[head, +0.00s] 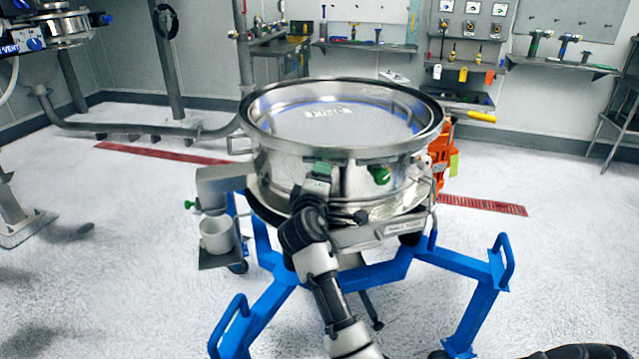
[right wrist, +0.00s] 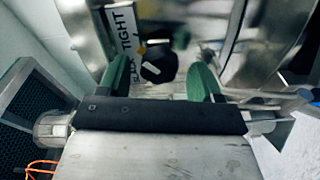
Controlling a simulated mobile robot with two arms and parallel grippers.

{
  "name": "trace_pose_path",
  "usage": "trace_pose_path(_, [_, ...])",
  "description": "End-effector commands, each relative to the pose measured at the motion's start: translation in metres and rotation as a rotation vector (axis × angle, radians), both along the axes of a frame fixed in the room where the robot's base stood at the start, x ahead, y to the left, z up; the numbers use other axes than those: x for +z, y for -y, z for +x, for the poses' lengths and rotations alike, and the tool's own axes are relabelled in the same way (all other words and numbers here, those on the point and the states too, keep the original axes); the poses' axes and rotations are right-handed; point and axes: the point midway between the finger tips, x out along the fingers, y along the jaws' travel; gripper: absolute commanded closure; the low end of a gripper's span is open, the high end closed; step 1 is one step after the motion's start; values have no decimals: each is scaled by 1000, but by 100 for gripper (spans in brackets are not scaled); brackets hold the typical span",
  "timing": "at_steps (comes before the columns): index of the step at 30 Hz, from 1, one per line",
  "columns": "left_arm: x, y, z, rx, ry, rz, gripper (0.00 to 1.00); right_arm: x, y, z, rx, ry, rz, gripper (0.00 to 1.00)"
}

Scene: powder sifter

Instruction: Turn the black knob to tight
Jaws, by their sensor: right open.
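The black knob (right wrist: 158,64) shows in the right wrist view, on the metal side of the sifter, with a small white mark on its face. Beside it is a label (right wrist: 124,32) reading "TIGHT" at its upper end; the lower word is partly hidden. My right gripper (right wrist: 171,72) is open, with one green finger on each side of the knob in the picture. I cannot tell whether they touch it. In the head view, my right gripper (head: 320,177) is at the front of the round steel sifter (head: 290,168). The knob cannot be made out there. My left gripper is out of view.
The sifter stands on a blue frame (head: 390,272) with legs spreading forward. A white cup (head: 216,236) sits on a small shelf at its left. Tool shelves (head: 365,46) line the back wall. Floor is open on both sides.

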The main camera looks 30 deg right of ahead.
Motion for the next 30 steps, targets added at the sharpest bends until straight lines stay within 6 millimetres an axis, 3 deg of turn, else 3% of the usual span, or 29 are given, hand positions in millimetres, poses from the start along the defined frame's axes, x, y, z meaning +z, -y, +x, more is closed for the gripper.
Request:
trace_pose_path(7, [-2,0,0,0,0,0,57,-1,-11,-11,2,1,0,35])
trace_pose_path(21, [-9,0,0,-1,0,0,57,-1,-68,-72,1,-1,2,35])
trace_pose_path(30, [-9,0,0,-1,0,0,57,0,-75,-79,0,0,0,35])
